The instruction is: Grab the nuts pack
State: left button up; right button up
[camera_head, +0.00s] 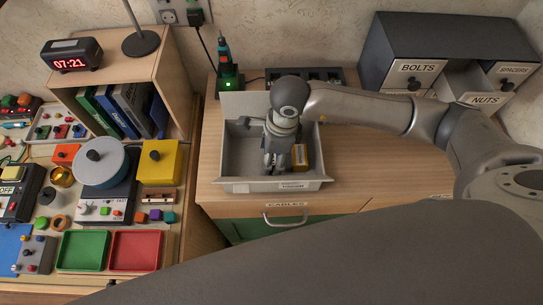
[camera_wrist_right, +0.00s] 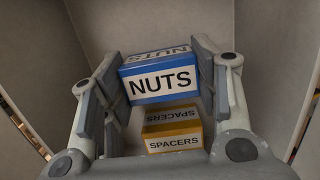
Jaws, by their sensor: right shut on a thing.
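The nuts pack (camera_wrist_right: 160,78) is a blue box with a white NUTS label, seen in the right wrist view. My right gripper (camera_wrist_right: 160,85) is shut on it, one finger on each side. In the head view my right gripper (camera_head: 278,160) points down into a grey open bin (camera_head: 235,160) on the wooden counter, and it hides the nuts pack. A yellow spacers pack (camera_wrist_right: 173,135) lies below the nuts pack in the wrist view; its yellow side also shows in the head view (camera_head: 301,157). My left gripper is not in view.
A dark cabinet with a BOLTS drawer (camera_head: 416,72) and an open NUTS drawer (camera_head: 484,99) stands at the back right. The cluttered panel with red and green trays (camera_head: 135,250) lies left. Counter right of the bin is clear.

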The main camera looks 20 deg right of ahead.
jog(key=shift+c, duration=1.2)
jog(key=shift+r, duration=0.1)
